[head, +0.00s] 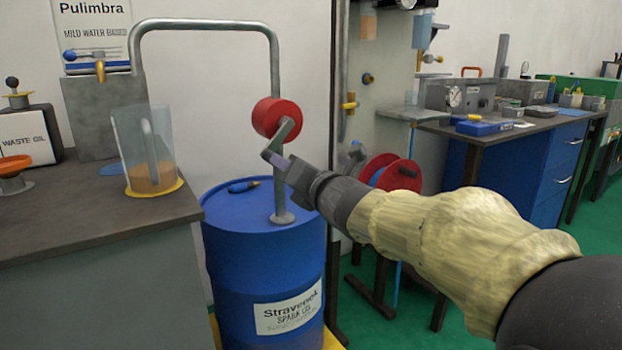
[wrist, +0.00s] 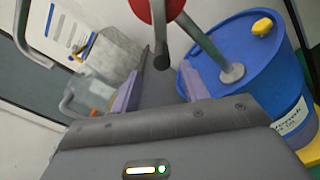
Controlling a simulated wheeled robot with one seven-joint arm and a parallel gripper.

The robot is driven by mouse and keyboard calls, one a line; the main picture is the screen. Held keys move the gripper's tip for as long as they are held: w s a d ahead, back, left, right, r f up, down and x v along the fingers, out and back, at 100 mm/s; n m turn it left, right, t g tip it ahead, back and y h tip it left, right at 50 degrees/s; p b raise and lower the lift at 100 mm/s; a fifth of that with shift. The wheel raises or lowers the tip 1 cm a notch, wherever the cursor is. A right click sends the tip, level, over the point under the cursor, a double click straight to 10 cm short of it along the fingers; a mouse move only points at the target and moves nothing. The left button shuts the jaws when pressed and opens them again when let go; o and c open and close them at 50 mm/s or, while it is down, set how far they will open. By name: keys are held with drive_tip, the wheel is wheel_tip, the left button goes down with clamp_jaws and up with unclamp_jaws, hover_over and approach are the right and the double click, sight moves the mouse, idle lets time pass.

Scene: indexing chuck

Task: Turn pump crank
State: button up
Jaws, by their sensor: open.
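The pump has a red round body (head: 277,117) on a grey post above a blue drum (head: 245,225). Its grey crank (head: 284,133) hangs down to the left from the red body. My gripper (head: 277,162) reaches in from the right, with its tips at the crank's lower end. In the wrist view the two purple fingers (wrist: 161,70) are spread apart. The crank (wrist: 160,30) comes down from the red body (wrist: 155,8), and its end shows between the fingertips. I cannot tell whether a finger touches it.
A bench (head: 90,223) on the left bears a clear jug (head: 147,130) with amber liquid under the bent grey spout pipe (head: 205,24). Red discs (head: 403,175) stand behind my arm.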

drive_tip(key=p+v, duration=0.1)
drive_tip(key=v, duration=0.6)
idle(1.7)
drive_tip(key=s+d+f+m+g+h+p, duration=0.1)
drive_tip(key=d+f+m+g+h+p, duration=0.25)
drive_tip(key=f+m, duration=0.5)
drive_tip(key=s+d+f+m+g+h+p, duration=0.2)
drive_tip(key=d+f+m+h+p, duration=0.25)
drive_tip(key=m, duration=0.65)
drive_tip(key=s+d+f+m+g+p, duration=0.35)
drive_tip(key=s+f+m+g, duration=0.55)
drive_tip(key=s+m, duration=0.55)
wheel_tip(320, 180, up, 36)
drive_tip(key=t+p, duration=0.1)
drive_tip(key=p, duration=3.6)
drive_tip(key=shift+w+a, duration=0.2)
drive_tip(key=shift+a, duration=0.25)
